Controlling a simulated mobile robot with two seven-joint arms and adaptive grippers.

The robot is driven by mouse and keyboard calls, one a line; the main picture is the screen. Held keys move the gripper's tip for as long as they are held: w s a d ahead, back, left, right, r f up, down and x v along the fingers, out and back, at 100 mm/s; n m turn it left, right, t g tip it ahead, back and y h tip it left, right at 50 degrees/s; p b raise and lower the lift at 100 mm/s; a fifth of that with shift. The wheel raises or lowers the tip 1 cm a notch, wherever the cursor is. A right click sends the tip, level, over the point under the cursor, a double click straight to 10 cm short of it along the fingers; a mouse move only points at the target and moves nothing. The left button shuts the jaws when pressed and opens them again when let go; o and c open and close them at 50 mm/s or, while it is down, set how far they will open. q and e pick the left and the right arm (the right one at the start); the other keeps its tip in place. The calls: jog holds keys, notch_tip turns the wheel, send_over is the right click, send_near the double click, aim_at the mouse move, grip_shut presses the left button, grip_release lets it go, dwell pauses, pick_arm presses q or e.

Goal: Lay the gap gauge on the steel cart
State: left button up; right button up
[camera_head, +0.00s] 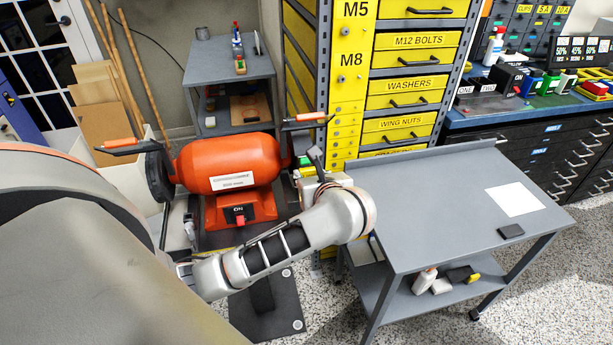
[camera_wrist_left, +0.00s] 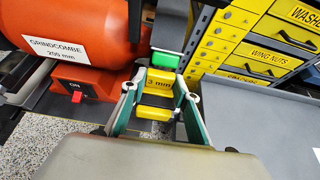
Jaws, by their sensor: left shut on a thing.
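The gap gauge (camera_wrist_left: 158,83) shows in the left wrist view as a yellow and black piece marked "3 mm" with a green end. My left gripper (camera_wrist_left: 159,100) is shut on it, with one finger on each side. In the head view my left gripper (camera_head: 316,160) is beside the orange grinder, left of the cart's back left corner; the gauge is hard to make out there. The steel cart (camera_head: 430,200) is a grey table with a flat top and a lower shelf. Its top also shows in the left wrist view (camera_wrist_left: 255,115). My right gripper is not in view.
The orange bench grinder (camera_head: 230,165) stands close to my left arm. A yellow drawer cabinet (camera_head: 415,60) rises behind. A white sheet (camera_head: 514,201) and a small dark block (camera_head: 511,231) lie on the cart's right part; the left and middle of its top are clear.

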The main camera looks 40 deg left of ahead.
aim_at(308, 175)
pick_arm(q)
jog(key=shift+r, duration=0.2)
jog(key=shift+r, duration=0.25)
jog(key=shift+r+p, duration=0.2)
jog(key=shift+p, duration=0.2)
jog(key=shift+r, duration=0.2)
jog(key=shift+s+d+p, duration=0.2)
jog(key=shift+d+p, duration=0.1)
jog(key=shift+d, duration=0.05)
grip_shut()
jog(key=shift+s+d, duration=0.45)
jog(key=shift+s+d+f+p, duration=0.1)
jog(key=shift+s+d+p, duration=0.2)
jog(key=shift+s+d, duration=0.05)
